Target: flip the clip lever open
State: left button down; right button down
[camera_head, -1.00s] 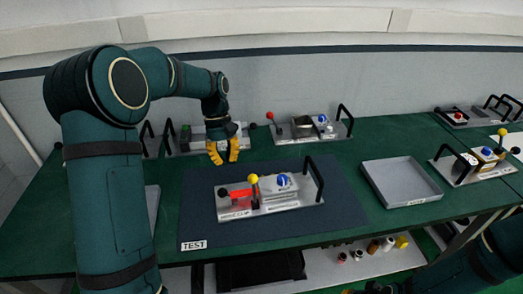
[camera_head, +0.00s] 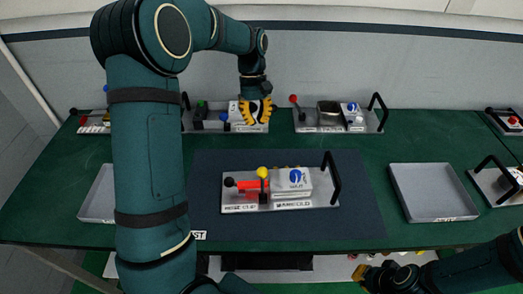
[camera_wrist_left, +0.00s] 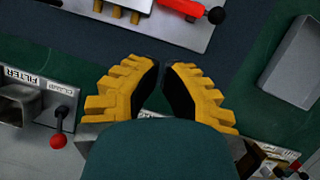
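The clip device (camera_head: 240,208) lies on a dark blue mat at the table's middle. It has a red clip lever (camera_head: 247,186) ending in a black ball knob (camera_head: 229,182) on the left, lying about flat. An upright lever with a yellow ball (camera_head: 262,172) stands beside it. The red lever (camera_wrist_left: 183,7) and black knob (camera_wrist_left: 217,15) also show at the top of the left wrist view. My left gripper (camera_head: 256,122) hangs behind the device, apart from it; its yellow fingertips (camera_wrist_left: 160,65) nearly meet with nothing between them. My right gripper (camera_head: 361,272) is low at the front, its fingers unclear.
A black handle (camera_head: 332,178) rises at the device's right end. Other devices (camera_head: 336,121) stand along the back. An empty grey tray (camera_head: 432,192) is on the right and another (camera_head: 97,197) on the left. Green table is bare between mat and back row.

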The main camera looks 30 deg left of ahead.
aim_at(263, 183)
pick_arm(q)
jog(key=b+x, duration=0.1)
jog(key=x, duration=0.9)
jog(key=s+d, duration=0.1)
jog(key=d, duration=0.1)
jog(key=s+d, duration=0.1)
jog(key=shift+s+r, duration=0.25)
jog(key=shift+s, duration=0.05)
jog(key=shift+s, duration=0.1)
jog(key=shift+s+d+r+t+b, duration=0.15)
jog(key=shift+s+r+t+b, duration=0.05)
jog(key=shift+r+t+b, duration=0.1)
